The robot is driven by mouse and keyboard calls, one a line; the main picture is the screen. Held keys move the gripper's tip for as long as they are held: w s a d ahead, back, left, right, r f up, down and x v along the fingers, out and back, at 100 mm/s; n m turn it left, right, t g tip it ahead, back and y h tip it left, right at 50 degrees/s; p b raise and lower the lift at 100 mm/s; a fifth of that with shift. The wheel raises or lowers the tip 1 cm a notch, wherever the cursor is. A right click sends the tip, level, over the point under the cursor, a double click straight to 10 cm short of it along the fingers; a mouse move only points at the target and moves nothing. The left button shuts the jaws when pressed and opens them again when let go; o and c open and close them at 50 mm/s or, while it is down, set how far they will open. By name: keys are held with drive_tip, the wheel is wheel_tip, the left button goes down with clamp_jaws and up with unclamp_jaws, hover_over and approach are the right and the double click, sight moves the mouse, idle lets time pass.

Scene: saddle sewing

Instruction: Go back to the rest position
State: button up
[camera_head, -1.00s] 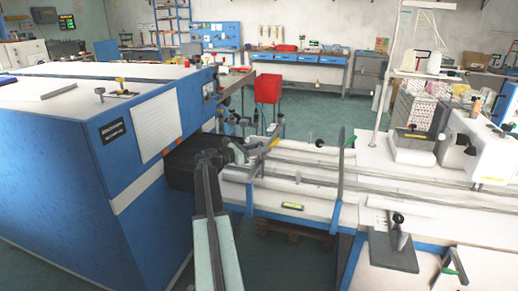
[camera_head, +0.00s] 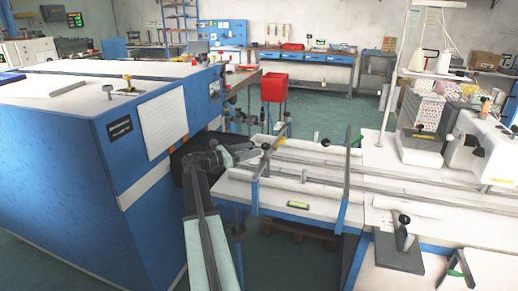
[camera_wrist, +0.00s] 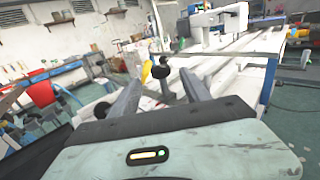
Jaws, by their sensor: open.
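My gripper (camera_head: 240,154) reaches over the left end of the white work table (camera_head: 230,188), beside the blue machine cabinet (camera_head: 75,170). In the wrist view my gripper (camera_wrist: 160,84) shows two grey fingers spread apart with nothing held between them. A lever with a yellow part (camera_head: 279,142) and a black knob stands just beyond the fingertips. In the wrist view the yellow part (camera_wrist: 147,72) and the knob (camera_wrist: 160,72) appear between the fingers; whether they touch a finger, I cannot tell.
A blue upright clamp bar (camera_head: 345,185) stands on the table. A white sewing machine (camera_head: 475,140) is at the right. A red bin (camera_head: 273,88) stands behind the table. The floor (camera_head: 320,118) behind it is open.

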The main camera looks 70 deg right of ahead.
drive_tip(key=shift+w+a, duration=0.1)
drive_tip(key=shift+a, duration=0.1)
idle(0.3)
drive_tip(key=w+a+f+n+t+h+p, duration=0.2)
drive_tip(key=w+a+n+t, duration=0.35)
drive_tip(key=w+a, duration=1.7)
drive_tip(key=w+a+f+m+t+y+p, duration=0.1)
drive_tip(key=w+a+f+t+y, duration=0.2)
drive_tip(key=a, duration=0.6)
drive_tip(key=w+a+f+m+t+y, duration=0.1)
drive_tip(key=w+a+f+t, duration=0.3)
drive_tip(key=a, duration=0.5)
drive_tip(key=s+a+f+m+y, duration=0.2)
drive_tip(key=a+f+m+y, duration=0.1)
drive_tip(key=a, duration=0.8)
drive_tip(key=s+a+f+m+y, duration=0.3)
drive_tip(key=a+f+m+y, duration=0.1)
drive_tip(key=a, duration=0.7)
drive_tip(key=s+a+f+m+y+p, duration=0.1)
drive_tip(key=s+a+f+m+y, duration=0.1)
drive_tip(key=a+m, duration=0.4)
drive_tip(key=a+f+g+y, duration=0.1)
drive_tip(key=a+y, duration=0.1)
drive_tip(key=a, duration=0.2)
drive_tip(key=shift+s+a+f+y, duration=0.35)
drive_tip(key=shift+s+a+y, duration=0.05)
